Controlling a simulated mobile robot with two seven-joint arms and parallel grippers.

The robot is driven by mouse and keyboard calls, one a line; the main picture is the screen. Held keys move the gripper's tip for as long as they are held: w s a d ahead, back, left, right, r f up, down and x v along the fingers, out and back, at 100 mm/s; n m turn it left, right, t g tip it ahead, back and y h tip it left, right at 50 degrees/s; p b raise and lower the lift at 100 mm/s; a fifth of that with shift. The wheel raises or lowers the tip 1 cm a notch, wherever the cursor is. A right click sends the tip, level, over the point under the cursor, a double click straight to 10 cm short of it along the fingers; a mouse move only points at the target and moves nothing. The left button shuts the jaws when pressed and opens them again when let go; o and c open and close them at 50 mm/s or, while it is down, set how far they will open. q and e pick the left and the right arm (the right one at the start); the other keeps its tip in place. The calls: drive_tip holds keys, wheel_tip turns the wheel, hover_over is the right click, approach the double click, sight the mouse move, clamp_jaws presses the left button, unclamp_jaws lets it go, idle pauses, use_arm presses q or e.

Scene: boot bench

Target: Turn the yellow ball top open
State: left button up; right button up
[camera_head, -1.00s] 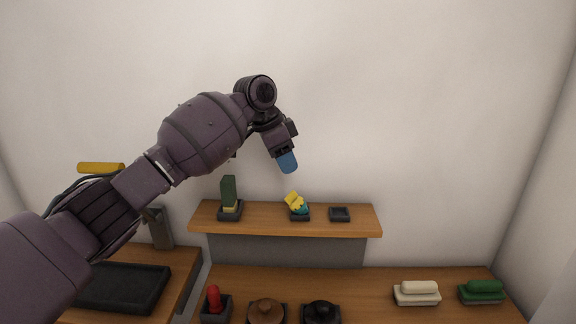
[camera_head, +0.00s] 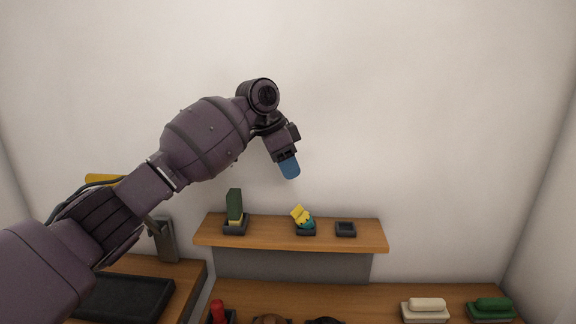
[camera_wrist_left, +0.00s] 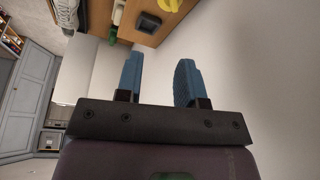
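The yellow ball top (camera_head: 300,212) sits tilted on a teal ball in a small dark holder (camera_head: 306,230) on the wall shelf. It also shows, cut off, at the top edge of the left wrist view (camera_wrist_left: 170,4). My left gripper (camera_head: 289,168) hangs above the shelf, in front of the wall, higher than the yellow top and apart from it. In the left wrist view its two blue fingers (camera_wrist_left: 158,78) stand apart with nothing between them. My right gripper is in no view.
On the shelf (camera_head: 270,238), a dark green block (camera_head: 235,206) stands left of the yellow top and an empty dark tray (camera_head: 345,229) right of it. The bench below holds a cream brush (camera_head: 427,306), a green brush (camera_head: 492,305) and a red knob (camera_head: 218,310).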

use_arm(q)
drive_tip(key=b+v, duration=0.1)
drive_tip(key=v, duration=1)
